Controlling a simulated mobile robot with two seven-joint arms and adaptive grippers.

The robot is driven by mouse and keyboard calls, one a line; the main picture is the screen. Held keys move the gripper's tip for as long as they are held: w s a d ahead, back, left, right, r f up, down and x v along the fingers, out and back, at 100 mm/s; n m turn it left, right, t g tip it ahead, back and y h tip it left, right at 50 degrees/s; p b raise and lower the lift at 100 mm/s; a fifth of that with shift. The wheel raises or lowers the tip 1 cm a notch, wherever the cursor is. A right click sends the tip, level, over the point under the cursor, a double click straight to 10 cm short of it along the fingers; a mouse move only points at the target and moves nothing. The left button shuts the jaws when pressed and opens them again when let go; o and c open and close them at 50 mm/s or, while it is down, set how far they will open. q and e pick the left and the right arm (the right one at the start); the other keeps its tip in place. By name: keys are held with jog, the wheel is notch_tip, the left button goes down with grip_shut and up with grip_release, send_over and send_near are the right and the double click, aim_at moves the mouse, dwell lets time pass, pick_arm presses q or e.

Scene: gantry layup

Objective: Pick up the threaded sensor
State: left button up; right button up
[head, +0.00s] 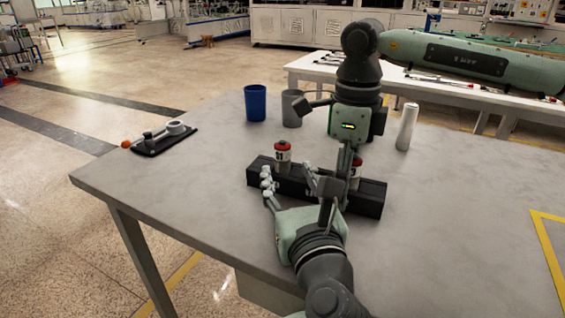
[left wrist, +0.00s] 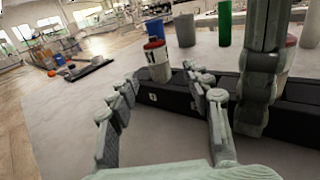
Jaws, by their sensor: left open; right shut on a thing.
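A white, red-capped sensor (head: 283,155) stands upright in the left part of a long black rack (head: 369,196) on the table. It also shows in the left wrist view (left wrist: 157,62), beyond my open fingers; no thread is visible. A second red-capped sensor (head: 355,170) stands further right in the rack, partly hidden by my right gripper. My left gripper (head: 292,184) is open and empty at the near side of the rack, its fingertips near the first sensor but apart from it. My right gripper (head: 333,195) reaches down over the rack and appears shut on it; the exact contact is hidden.
A blue cup (head: 255,103) and a grey cup (head: 292,108) stand behind the rack, with a white cylinder (head: 406,127) to the right. A green cylinder (left wrist: 224,22) shows in the left wrist view. A black fixture (head: 160,139) lies at the left. The table's left front is clear.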

aim_at(284, 165)
pick_arm(q)
jog(key=shift+x, duration=2.75)
jog(key=shift+c, duration=0.5)
grip_shut()
